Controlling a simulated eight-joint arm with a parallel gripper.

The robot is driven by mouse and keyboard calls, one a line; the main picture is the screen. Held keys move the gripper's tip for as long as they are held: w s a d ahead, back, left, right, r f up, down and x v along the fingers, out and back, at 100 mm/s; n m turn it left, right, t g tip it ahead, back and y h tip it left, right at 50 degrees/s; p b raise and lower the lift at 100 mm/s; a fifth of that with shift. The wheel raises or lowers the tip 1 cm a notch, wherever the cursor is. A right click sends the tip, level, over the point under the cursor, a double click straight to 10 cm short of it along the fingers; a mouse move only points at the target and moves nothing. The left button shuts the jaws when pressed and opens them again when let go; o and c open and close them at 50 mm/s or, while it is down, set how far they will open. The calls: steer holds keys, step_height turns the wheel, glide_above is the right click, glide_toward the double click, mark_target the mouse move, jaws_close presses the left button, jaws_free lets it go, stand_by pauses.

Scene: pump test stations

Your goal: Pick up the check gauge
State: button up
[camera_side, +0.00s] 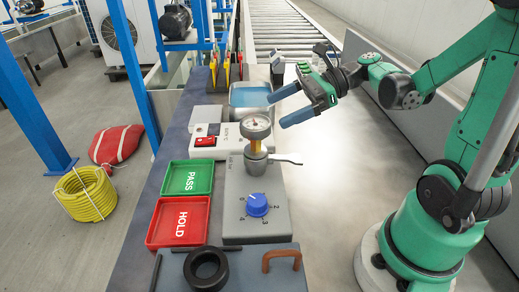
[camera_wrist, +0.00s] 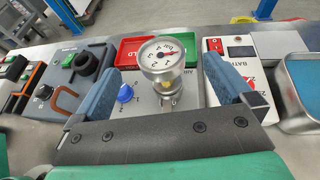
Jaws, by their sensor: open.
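The check gauge (camera_side: 257,125) has a round white dial in a metal case. It stands upright on a brass-coloured stem above the grey pump test station (camera_side: 234,205), which has a blue knob (camera_side: 257,204) and a metal lever (camera_side: 285,160). My gripper (camera_side: 277,108) is open and empty, to the right of the gauge and apart from it, its blue fingers pointing towards it. In the wrist view the gauge (camera_wrist: 161,54) appears between the two spread fingers, beyond the gripper's palm. Its lower fitting is partly hidden there.
A green PASS tray (camera_side: 188,178) and a red HOLD tray (camera_side: 179,221) lie left of the station. A white unit with a red switch (camera_side: 205,141) and a blue-filled metal basin (camera_side: 249,95) stand behind. A black ring (camera_side: 206,268) sits in front.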

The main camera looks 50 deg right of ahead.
mark_target(262, 121)
steer(key=shift+a+f, duration=0.1)
steer(key=shift+f, duration=0.5)
steer(key=shift+x, duration=2.7)
jaws_close()
steer(key=shift+w+r, duration=0.1)
